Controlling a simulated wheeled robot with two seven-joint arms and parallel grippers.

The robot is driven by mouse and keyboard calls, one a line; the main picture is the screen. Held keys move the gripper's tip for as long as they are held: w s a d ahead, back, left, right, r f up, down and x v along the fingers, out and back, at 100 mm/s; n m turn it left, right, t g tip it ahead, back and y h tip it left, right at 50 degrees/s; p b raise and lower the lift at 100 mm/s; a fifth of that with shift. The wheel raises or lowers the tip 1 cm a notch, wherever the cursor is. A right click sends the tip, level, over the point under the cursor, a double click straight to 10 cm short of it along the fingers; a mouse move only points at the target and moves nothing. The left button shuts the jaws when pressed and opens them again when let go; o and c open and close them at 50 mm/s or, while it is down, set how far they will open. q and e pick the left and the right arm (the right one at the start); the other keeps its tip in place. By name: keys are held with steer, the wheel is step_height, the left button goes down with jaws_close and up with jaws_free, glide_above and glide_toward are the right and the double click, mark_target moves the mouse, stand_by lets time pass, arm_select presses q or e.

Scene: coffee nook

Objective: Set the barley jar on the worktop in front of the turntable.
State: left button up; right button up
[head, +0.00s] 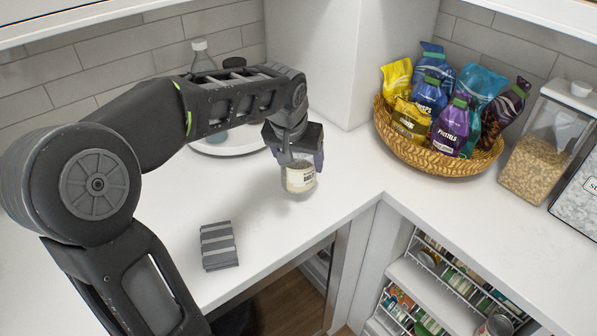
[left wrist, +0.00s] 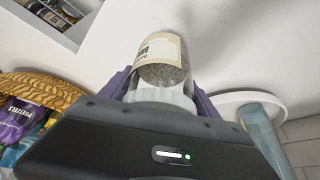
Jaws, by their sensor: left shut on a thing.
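The barley jar (head: 299,179) is a clear glass jar with a pale label and grainy contents. My left gripper (head: 296,158) is shut on its upper part from above and holds it roughly upright. In the left wrist view the jar (left wrist: 163,62) sits between the purple fingers, its label partly readable. I cannot tell whether its base touches the worktop (head: 330,205) or hovers just above it. The white round turntable (head: 247,151) is behind and left of the jar, largely hidden by my left arm. A clear bottle (head: 201,58) stands there. My right gripper is not in view.
A wicker basket (head: 425,155) of snack bags stands at right, beside a cereal container (head: 540,160). A grey striped flat object (head: 218,246) lies near the worktop's front edge. Open shelves (head: 430,290) are below. Worktop between jar and basket is clear.

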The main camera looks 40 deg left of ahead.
arm_select(q)
steer(key=shift+f, duration=1.9)
steer(key=shift+f, duration=0.2)
steer(key=o, duration=1.8)
steer(key=shift+r, duration=0.15)
steer(key=shift+r, duration=0.15)
steer(key=v, duration=1.2)
steer(key=shift+s+d, duration=0.1)
